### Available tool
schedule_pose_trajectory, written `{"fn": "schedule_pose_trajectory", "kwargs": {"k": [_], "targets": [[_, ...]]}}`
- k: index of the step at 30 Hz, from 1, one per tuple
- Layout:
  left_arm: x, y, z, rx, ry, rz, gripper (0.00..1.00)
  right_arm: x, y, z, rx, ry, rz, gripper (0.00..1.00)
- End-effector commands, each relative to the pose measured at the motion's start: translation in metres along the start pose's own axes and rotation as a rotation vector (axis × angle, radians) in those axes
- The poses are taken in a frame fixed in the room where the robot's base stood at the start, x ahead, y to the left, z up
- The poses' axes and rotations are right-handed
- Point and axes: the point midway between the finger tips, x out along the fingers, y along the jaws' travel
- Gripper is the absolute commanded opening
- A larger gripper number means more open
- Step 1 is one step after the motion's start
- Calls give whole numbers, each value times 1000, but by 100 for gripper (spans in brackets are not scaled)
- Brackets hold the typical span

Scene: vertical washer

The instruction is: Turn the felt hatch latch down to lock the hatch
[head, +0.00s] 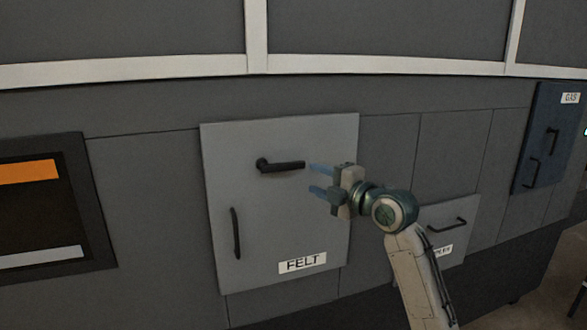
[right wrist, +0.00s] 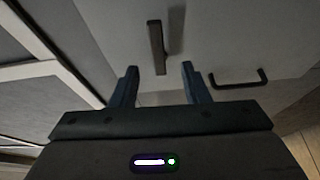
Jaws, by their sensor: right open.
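The felt hatch (head: 275,220) is a light grey panel with a "FELT" label (head: 302,263) at its lower right. Its black latch (head: 282,166) is near the top of the hatch and lies about level, pointing right from its pivot. My right gripper (head: 320,180) is open just right of the latch's free end, in front of the hatch. In the right wrist view, the latch (right wrist: 157,48) lies ahead, in line with the gap between the open fingers (right wrist: 158,82), with nothing held. My left gripper is not in view.
A black vertical handle (head: 235,233) is on the hatch's lower left; it also shows in the right wrist view (right wrist: 240,82). A dark panel (head: 42,215) with an orange strip is at left. A smaller labelled panel (head: 462,215) and a blue "GAS" panel (head: 548,140) are at right.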

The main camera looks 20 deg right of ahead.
Motion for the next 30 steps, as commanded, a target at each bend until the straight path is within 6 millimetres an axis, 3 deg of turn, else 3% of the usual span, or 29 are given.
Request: {"fn": "schedule_pose_trajectory", "kwargs": {"k": [5, 19, 30], "targets": [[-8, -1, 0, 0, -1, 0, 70, 11, 9, -4, -15, 8, 8, 42], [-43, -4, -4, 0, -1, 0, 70, 92, 9, -3, -14, 6, 6, 42], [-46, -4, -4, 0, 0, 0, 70, 106, 5, -3, -16, 5, 6, 42]]}}
